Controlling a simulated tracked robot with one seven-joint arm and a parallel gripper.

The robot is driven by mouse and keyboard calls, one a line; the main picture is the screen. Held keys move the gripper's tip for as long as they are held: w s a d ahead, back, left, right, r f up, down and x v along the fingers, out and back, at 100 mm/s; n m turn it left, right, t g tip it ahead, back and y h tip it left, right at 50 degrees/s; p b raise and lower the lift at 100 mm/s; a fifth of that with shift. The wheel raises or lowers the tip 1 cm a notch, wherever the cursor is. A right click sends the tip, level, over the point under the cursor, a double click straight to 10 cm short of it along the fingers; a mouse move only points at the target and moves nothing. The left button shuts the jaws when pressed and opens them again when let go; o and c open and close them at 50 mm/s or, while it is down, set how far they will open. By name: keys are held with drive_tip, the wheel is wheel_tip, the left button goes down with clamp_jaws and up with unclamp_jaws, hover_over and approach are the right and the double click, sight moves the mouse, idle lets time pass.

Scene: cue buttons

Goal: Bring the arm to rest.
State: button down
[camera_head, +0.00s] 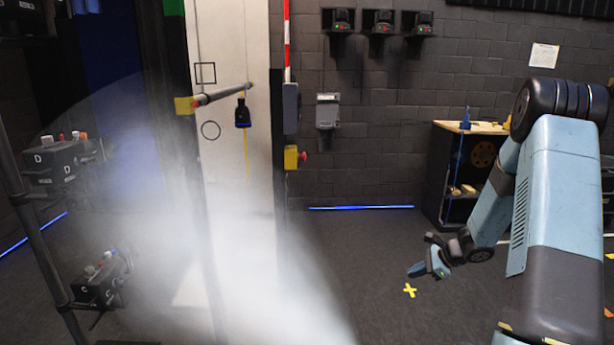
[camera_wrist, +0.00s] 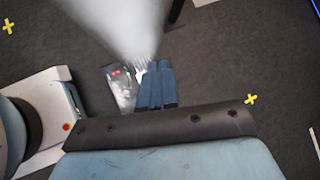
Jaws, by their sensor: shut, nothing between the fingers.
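My gripper (camera_head: 430,268) hangs at the end of my blue arm, right of the middle in the head view, over the dark floor. Its fingers are together with nothing between them. In the wrist view my gripper (camera_wrist: 157,70) points up the picture, its blue fingers side by side. It appears apart from the wall and the shelf. A white-grey mist covers part of the wrist view just beyond the fingertips.
Black boxes marked D (camera_head: 52,162) and C (camera_head: 98,285) are on a stand at the left. Mist crosses the white panel (camera_head: 235,150). A dark shelf (camera_head: 462,170) stands behind my arm. A yellow cross (camera_head: 410,290) marks the open floor.

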drive_tip(key=s+a+r+n+g+h, duration=0.1)
drive_tip(key=s+a+r+n, duration=0.25)
drive_tip(key=r, duration=0.45)
drive_tip(key=s+a+r+n+h, duration=0.1)
drive_tip(key=s+a+r+n, duration=0.3)
drive_tip(key=r, duration=0.4)
drive_tip(key=s+a+r+n+g+h, duration=0.1)
drive_tip(key=s+a+r+n, duration=0.3)
drive_tip(key=r, duration=0.4)
drive_tip(key=s+r+n+t+h, duration=0.1)
drive_tip(key=s+r+n, duration=0.3)
drive_tip(key=s, duration=0.7)
drive_tip(key=s+r+n+t+h, duration=0.2)
drive_tip(key=s+r, duration=0.5)
drive_tip(key=s, duration=0.5)
drive_tip(key=shift+s+d+r+n+h, duration=0.15)
drive_tip(key=shift+s+r+n+h, duration=0.2)
drive_tip(key=shift+n+h, duration=0.7)
drive_tip(key=shift+w+y, duration=0.1)
drive_tip(key=shift+y, duration=0.15)
